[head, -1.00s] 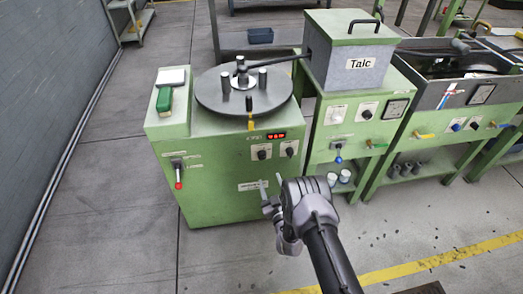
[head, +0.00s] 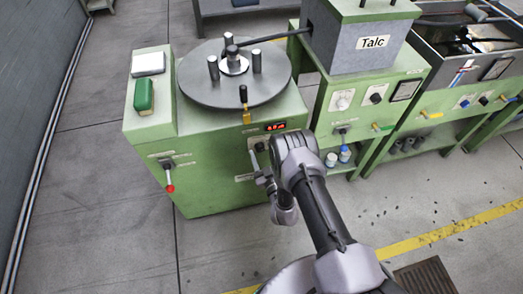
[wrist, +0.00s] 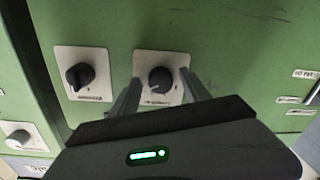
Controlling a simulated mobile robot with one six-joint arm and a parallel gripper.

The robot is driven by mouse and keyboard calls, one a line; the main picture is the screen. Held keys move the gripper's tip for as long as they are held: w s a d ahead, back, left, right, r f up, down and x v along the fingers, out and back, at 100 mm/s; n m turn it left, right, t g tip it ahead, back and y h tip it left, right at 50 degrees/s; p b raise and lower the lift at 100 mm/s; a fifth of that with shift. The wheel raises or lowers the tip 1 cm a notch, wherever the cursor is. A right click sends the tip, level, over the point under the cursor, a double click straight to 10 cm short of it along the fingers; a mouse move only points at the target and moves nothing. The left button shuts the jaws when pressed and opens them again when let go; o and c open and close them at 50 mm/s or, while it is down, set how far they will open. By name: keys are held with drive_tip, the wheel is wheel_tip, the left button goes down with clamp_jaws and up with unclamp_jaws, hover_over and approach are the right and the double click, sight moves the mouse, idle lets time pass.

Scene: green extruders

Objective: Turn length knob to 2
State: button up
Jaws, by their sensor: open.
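Two black knobs on pale square plates sit on the green machine's front. One knob (wrist: 160,80) shows between the spread fingertips of my gripper (wrist: 161,88) in the wrist view; it also shows under the red display in the head view (head: 259,146). My gripper is open, its fingers on either side of this knob's plate. Contact with the knob cannot be told. The other knob (wrist: 78,75) is left of the fingers in the wrist view; my arm hides it in the head view. The labels are too small to read, so which is the length knob is unclear.
A red-tipped lever (head: 169,187) is on the machine's front left. A yellow-and-black handle (head: 245,105) stands at the turntable's (head: 190,80) front edge. The Talc box machine (head: 350,115) stands to the right. Open floor lies in front.

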clamp_jaws()
drive_tip(key=shift+r+n, duration=0.1)
drive_tip(key=shift+n, duration=0.2)
drive_tip(key=shift+r+n+p, duration=0.1)
drive_tip(key=shift+n+p, duration=0.65)
drive_tip(key=shift+n, duration=0.25)
drive_tip(key=n+p, duration=0.2)
drive_tip(key=n, duration=0.3)
drive_tip(key=shift+w+r, duration=0.1)
drive_tip(key=n+p, duration=0.1)
drive_tip(key=n, duration=0.3)
drive_tip(key=shift+r+p, duration=0.1)
drive_tip(key=shift+p, duration=0.25)
drive_tip(key=shift+n+h+p, duration=0.35)
drive_tip(key=shift+n+h, duration=0.05)
drive_tip(key=shift+n, duration=1.4)
